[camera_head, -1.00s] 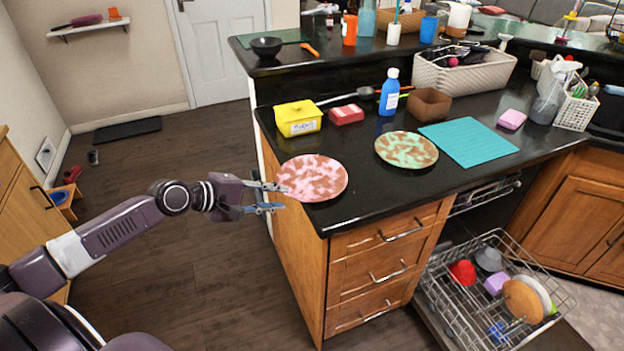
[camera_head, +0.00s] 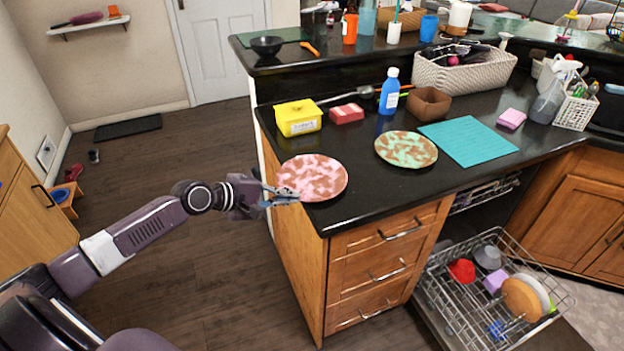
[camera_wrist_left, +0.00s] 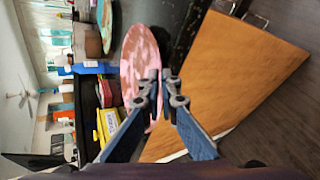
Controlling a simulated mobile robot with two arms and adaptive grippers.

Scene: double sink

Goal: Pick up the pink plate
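The pink plate (camera_head: 313,178), mottled pink and brown, lies at the near left corner of the black counter, its left rim by the counter's edge. My left gripper (camera_head: 292,196) comes in from the left at that rim. Its fingers are nearly together, closed on the rim. In the left wrist view the plate (camera_wrist_left: 138,58) is seen at a slant, and the fingertips (camera_wrist_left: 163,80) meet at its edge, one finger covering part of it. The plate looks still flat on the counter. My right gripper is not in view.
A green mottled plate (camera_head: 406,149) lies to the right, beside a teal mat (camera_head: 468,141). A yellow box (camera_head: 298,118), a red block (camera_head: 346,113) and a blue bottle (camera_head: 389,92) stand behind. Wooden drawers (camera_head: 385,262) and an open dishwasher rack (camera_head: 470,318) are below.

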